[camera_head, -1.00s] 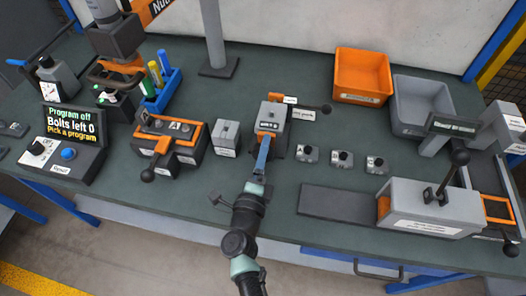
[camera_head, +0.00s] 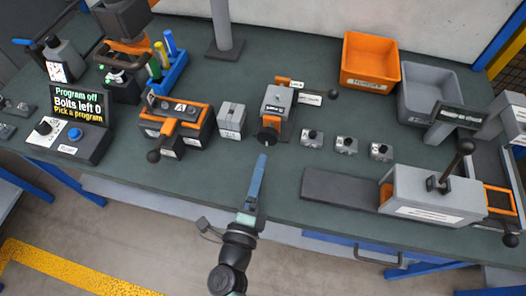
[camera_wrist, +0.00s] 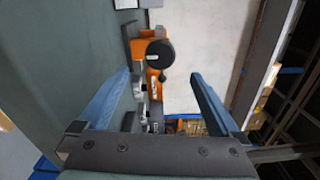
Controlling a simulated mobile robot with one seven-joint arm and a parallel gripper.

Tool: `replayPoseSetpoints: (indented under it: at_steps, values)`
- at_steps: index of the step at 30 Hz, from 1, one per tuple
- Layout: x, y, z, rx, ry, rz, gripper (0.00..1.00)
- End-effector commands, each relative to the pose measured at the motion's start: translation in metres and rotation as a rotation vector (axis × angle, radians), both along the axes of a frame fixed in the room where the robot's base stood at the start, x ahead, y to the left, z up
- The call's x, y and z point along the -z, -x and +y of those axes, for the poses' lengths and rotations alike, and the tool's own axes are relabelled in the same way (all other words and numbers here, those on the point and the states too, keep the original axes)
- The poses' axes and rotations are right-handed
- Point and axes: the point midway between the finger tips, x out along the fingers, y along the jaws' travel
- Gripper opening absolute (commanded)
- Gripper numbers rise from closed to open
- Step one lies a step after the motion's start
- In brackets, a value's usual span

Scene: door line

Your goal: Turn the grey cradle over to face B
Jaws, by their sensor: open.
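The grey cradle (camera_head: 180,107) sits in an orange-framed fixture at the left of the bench, with the letter A showing on top. A lever with a black ball (camera_head: 153,156) hangs at the fixture's front. My gripper (camera_head: 260,160) is over the front part of the bench, to the right of the cradle and apart from it. It is open and empty; its two blue fingers stand wide apart in the wrist view (camera_wrist: 160,78). The cradle cannot be made out in the wrist view.
A grey and orange device with a black front knob (camera_head: 267,137) stands beyond my fingertips; its knob also shows in the wrist view (camera_wrist: 160,53). A small grey block (camera_head: 231,120) stands between it and the cradle. A screen (camera_head: 80,105) reads "Program off".

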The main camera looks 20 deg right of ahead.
Motion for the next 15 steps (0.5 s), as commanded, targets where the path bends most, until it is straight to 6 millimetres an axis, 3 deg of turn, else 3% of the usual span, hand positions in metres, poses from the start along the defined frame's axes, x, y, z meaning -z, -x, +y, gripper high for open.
replayPoseSetpoints:
  at_steps: [6, 15]
  values:
    - [0.000, 0.019, 0.013, -0.001, 0.001, 0.000, 0.99]
    - [0.000, 0.020, 0.014, -0.001, 0.001, 0.000, 0.99]
